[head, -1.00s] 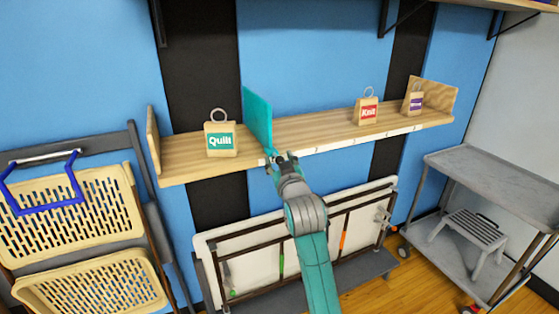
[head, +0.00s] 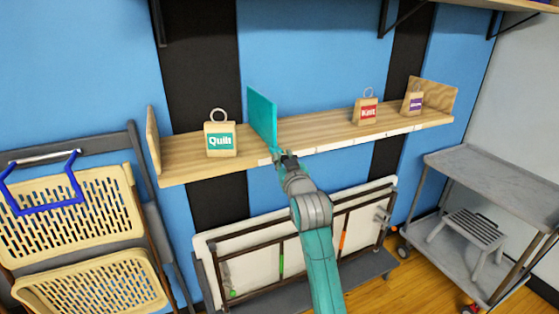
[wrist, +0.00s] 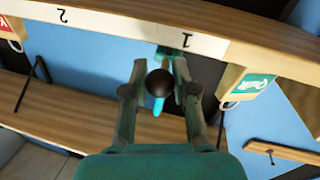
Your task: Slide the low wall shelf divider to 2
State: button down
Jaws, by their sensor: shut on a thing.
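The teal divider (head: 262,117) stands upright across the low wall shelf (head: 330,131), between the Quilt bag and the Knit bag. In the wrist view its teal part (wrist: 169,52) is at the shelf's front edge, slightly to the 2 side of the 1 mark (wrist: 187,42). The 2 mark (wrist: 62,15) is farther left in that upside-down view. My gripper (head: 286,158) is at the front edge below the divider. In the wrist view its fingers are closed around the divider's dark round knob (wrist: 159,83).
The Quilt bag (head: 220,136) stands left of the divider. The Knit bag (head: 367,109) and a purple-labelled bag (head: 413,100) stand to the right. The shelf between divider and Knit bag is clear. A grey cart (head: 500,185) stands at right, a folded table (head: 215,245) below.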

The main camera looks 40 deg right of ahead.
jog(key=s+d, duration=0.1)
jog(key=d, duration=0.3)
jog(key=s+d, duration=0.1)
jog(key=d, duration=0.3)
jog(key=s+d, duration=0.1)
jog(key=d, duration=0.4)
jog(key=shift+s, duration=0.35)
jog(key=c, duration=0.9)
grip_release()
jog(key=v, duration=1.2)
